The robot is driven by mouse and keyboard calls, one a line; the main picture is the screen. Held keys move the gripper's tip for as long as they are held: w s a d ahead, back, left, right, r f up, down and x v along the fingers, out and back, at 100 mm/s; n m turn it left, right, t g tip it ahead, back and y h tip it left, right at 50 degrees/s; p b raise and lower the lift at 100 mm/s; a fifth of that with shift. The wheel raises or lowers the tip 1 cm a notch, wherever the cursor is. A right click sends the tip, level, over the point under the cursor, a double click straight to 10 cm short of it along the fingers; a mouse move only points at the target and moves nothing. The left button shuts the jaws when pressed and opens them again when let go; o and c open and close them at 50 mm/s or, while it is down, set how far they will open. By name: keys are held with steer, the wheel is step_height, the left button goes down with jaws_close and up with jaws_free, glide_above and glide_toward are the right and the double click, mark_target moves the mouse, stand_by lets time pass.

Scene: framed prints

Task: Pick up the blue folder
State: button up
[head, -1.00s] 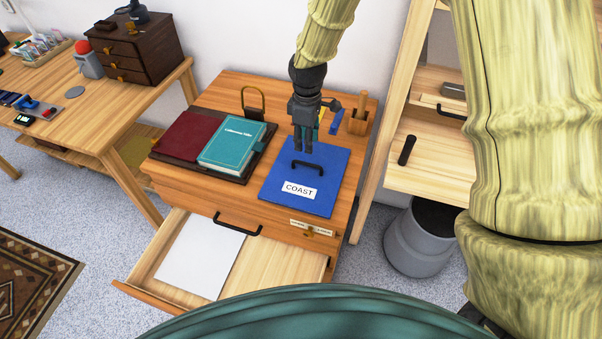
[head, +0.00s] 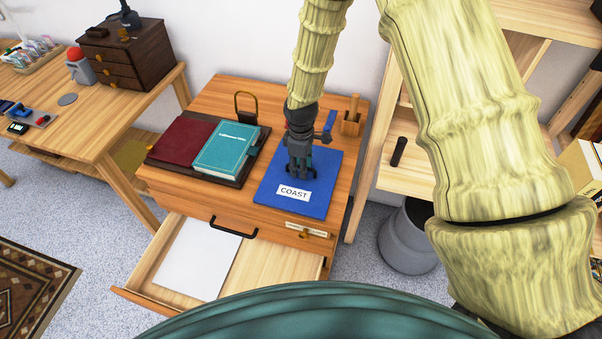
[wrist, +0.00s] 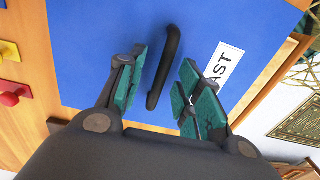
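The blue folder (head: 318,202) lies flat on the wooden cabinet top, with a white label reading COAST and a black handle. In the wrist view the folder (wrist: 95,35) fills much of the picture, and its black handle (wrist: 163,68) runs between my two fingers. My gripper (head: 298,176) is low over the folder in the head view and hides most of the handle. In the wrist view my gripper (wrist: 160,85) is open, with a green pad on either side of the handle and a gap to each.
A teal book (head: 228,150) and a dark red book (head: 183,141) lie on a dark tray to the left. A wooden holder (head: 351,123) stands behind right. The drawer (head: 255,268) below is open with white paper inside. A grey bin (head: 402,243) stands right.

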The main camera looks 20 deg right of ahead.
steer(key=shift+f, duration=0.5)
jaws_close()
steer(key=shift+r, duration=0.15)
